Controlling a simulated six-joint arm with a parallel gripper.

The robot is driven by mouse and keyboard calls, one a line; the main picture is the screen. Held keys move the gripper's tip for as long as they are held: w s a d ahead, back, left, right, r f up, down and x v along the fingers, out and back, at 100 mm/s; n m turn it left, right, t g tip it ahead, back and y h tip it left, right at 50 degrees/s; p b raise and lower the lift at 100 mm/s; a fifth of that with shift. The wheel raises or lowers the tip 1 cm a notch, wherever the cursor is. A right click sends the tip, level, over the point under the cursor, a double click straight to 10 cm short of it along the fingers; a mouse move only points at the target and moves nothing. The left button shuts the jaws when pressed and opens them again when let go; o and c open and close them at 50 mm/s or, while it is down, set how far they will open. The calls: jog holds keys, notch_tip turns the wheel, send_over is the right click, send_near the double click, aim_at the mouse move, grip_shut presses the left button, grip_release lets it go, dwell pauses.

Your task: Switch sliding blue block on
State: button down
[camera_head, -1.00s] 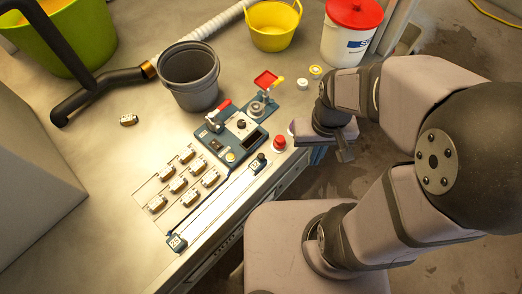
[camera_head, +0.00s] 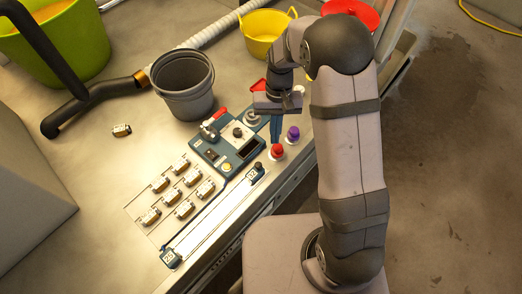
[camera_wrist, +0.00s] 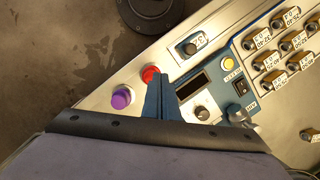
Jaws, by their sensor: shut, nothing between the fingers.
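A long pale slide track (camera_head: 212,216) runs along the front of the table. My gripper (camera_head: 276,135) points down, above the right side of the control panel. Its blue fingers (camera_wrist: 160,98) are shut and empty, close to a red button (camera_wrist: 150,74). I cannot tell whether they touch anything.
The blue control panel (camera_head: 213,152) has a red-handled lever (camera_head: 215,117). A red button (camera_head: 277,151) and a purple button (camera_head: 293,133) stand right of it. A grey bucket (camera_head: 186,88) stands behind.

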jog(key=w+a+r+m, duration=0.2)
jog(key=w+r+m, duration=0.1)
jog(key=r, duration=0.3)
jog(key=shift+r+m+g+y, duration=0.25)
jog(key=shift+m+g+y, duration=0.05)
jog(key=shift+w+a, duration=0.1)
jog(key=p, duration=0.4)
send_near(254, 172)
jog(key=f, duration=0.1)
jog(key=w+d+f, duration=0.1)
jog(key=w+f, duration=0.1)
jog(key=shift+w+d+f, duration=0.15)
jog(key=shift+d+f, duration=0.2)
jog(key=shift+d, duration=0.05)
jog(key=shift+s+a+f, duration=0.15)
jog(key=shift+s, duration=0.2)
